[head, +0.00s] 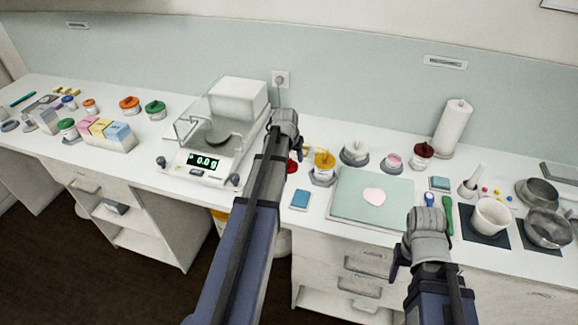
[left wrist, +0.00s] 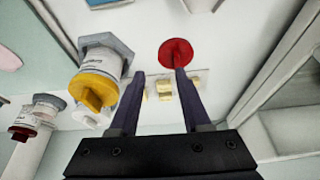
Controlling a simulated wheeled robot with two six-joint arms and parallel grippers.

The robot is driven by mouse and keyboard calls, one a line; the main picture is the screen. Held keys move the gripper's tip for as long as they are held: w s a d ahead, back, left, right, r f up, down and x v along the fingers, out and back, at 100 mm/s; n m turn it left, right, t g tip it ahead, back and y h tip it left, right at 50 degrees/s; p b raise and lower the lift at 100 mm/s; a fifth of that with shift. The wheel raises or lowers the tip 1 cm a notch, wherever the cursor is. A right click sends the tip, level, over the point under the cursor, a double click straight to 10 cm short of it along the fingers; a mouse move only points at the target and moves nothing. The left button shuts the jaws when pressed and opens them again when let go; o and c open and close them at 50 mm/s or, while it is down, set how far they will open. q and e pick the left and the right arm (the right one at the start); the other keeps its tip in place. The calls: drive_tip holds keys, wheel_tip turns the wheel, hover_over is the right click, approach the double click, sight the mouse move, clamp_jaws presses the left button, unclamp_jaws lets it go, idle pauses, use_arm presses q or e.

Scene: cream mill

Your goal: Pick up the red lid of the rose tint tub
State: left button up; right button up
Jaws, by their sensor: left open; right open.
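A round red lid (left wrist: 176,53) lies on the white worktop in the left wrist view, just beyond the tip of the right-hand finger. In the head view a red edge of it (head: 292,167) shows beside my left forearm, which hides part of it.
A yellow-lidded tub (head: 324,165) stands right of the red lid, and small yellow pieces (left wrist: 166,89) lie close by. The scale (head: 205,165) stands left of my left arm. A dark red-lidded tub (head: 423,151) and a green mat (head: 350,200) are to the right.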

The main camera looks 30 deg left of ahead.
sight(289, 162)
use_arm(q)
drive_tip(key=a, duration=0.1)
drive_tip(key=a+f+b, duration=0.1)
drive_tip(key=w+a+b, duration=0.1)
drive_tip(key=shift+f, duration=0.3)
drive_tip(key=shift+w+f, duration=0.2)
drive_tip(key=shift+f, duration=0.15)
drive_tip(key=shift+f+b, duration=0.1)
drive_tip(key=shift+b, duration=0.25)
drive_tip(key=b+x, duration=0.4)
drive_tip(key=x, duration=0.1)
drive_tip(key=shift+w+a+b, duration=0.15)
drive_tip(key=shift+a+b, duration=0.05)
drive_tip(key=shift+b, duration=0.15)
drive_tip(key=shift+c, duration=0.2)
clamp_jaws()
